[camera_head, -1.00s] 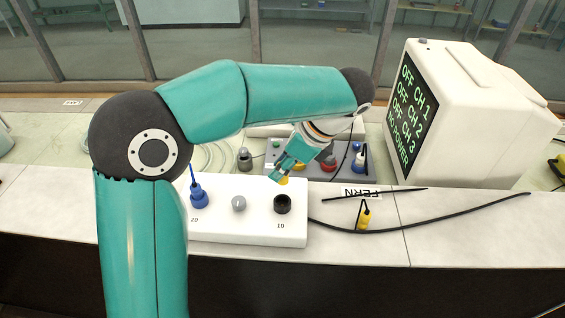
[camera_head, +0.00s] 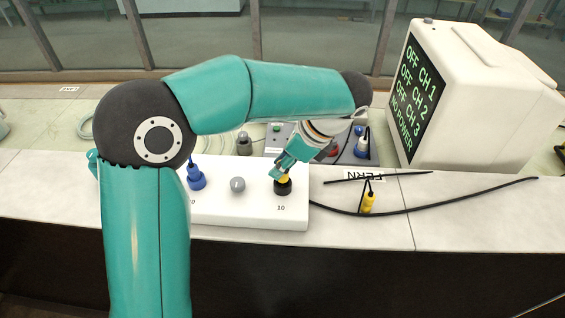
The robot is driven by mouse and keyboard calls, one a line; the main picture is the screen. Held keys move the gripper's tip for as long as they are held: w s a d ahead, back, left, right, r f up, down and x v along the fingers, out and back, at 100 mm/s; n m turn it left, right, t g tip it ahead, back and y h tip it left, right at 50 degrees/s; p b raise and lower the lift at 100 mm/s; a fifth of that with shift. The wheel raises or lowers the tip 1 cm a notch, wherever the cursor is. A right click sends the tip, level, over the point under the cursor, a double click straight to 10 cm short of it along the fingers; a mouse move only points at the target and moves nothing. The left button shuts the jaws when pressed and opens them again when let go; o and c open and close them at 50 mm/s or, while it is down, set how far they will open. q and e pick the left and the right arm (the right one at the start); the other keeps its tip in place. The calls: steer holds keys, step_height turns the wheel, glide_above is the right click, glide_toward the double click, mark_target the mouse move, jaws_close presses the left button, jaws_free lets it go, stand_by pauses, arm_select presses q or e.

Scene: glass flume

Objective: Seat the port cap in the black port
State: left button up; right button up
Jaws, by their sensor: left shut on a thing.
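The black port (camera_head: 283,188) stands on the right part of the white block (camera_head: 245,215), above the printed "10". My left gripper (camera_head: 281,170) is directly above it, shut on a small yellow port cap (camera_head: 285,178). The cap is mostly hidden by the fingers. Its lower end meets the top of the black port in the picture; I cannot tell how deep it sits. My right gripper is not in view.
A grey knob (camera_head: 237,185) and a blue plug (camera_head: 195,178) stand on the same block. A yellow plug (camera_head: 368,203) and black cables lie on the counter to the right. A monitor (camera_head: 460,100) reading "NO POWER" stands behind.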

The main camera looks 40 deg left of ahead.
arm_select(q)
steer(key=shift+p, duration=0.8)
stand_by(1.4)
steer(key=shift+f+b, duration=0.7)
steer(key=shift+f, duration=0.6)
steer(key=o, duration=1)
steer(key=v, duration=1.2)
steer(key=shift+w+f, duration=0.1)
